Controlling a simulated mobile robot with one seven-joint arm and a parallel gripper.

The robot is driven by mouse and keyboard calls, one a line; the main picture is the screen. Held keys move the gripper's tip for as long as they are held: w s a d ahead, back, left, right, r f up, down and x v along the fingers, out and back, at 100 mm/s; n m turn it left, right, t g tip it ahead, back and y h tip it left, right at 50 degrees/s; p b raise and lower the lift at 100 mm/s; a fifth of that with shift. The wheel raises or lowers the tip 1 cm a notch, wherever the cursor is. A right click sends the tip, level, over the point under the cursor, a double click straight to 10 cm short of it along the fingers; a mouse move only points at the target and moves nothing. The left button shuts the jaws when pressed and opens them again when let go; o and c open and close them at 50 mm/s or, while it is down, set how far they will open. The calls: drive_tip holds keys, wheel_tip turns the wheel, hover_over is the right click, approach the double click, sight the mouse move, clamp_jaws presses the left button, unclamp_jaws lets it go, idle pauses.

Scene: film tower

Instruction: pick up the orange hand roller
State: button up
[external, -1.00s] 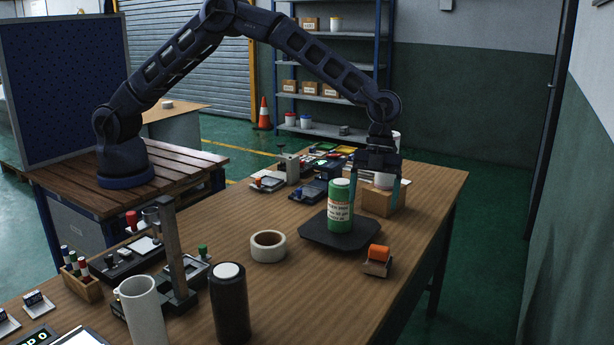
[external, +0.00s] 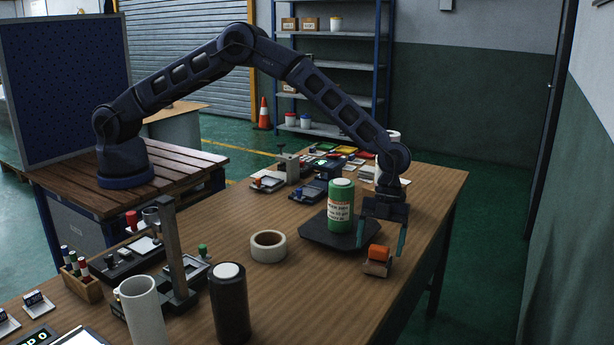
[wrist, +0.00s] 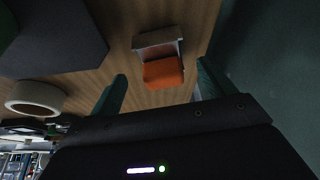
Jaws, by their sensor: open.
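The orange hand roller (external: 377,253) rests in a small light holder (external: 375,268) near the right edge of the wooden table. In the wrist view the orange roller (wrist: 163,71) lies ahead of and between my two green fingertips, with the holder (wrist: 157,43) behind it. My gripper (external: 381,250) is open and points down, with one finger on each side of the roller in the external view. In the wrist view my gripper (wrist: 160,85) holds nothing. I cannot tell whether a finger touches the roller.
A green labelled canister (external: 341,205) stands on a dark square plate (external: 325,238) just left of my gripper. A roll of tape (external: 268,246) lies further left. A cardboard box stands behind my arm. The table's right edge is close to the roller.

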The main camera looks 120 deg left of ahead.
sight(378, 260)
drive_tip(key=x, duration=0.4)
drive_tip(key=shift+w+d+f, duration=0.2)
drive_tip(key=shift+d+f, duration=0.1)
drive_tip(key=c, duration=1.1)
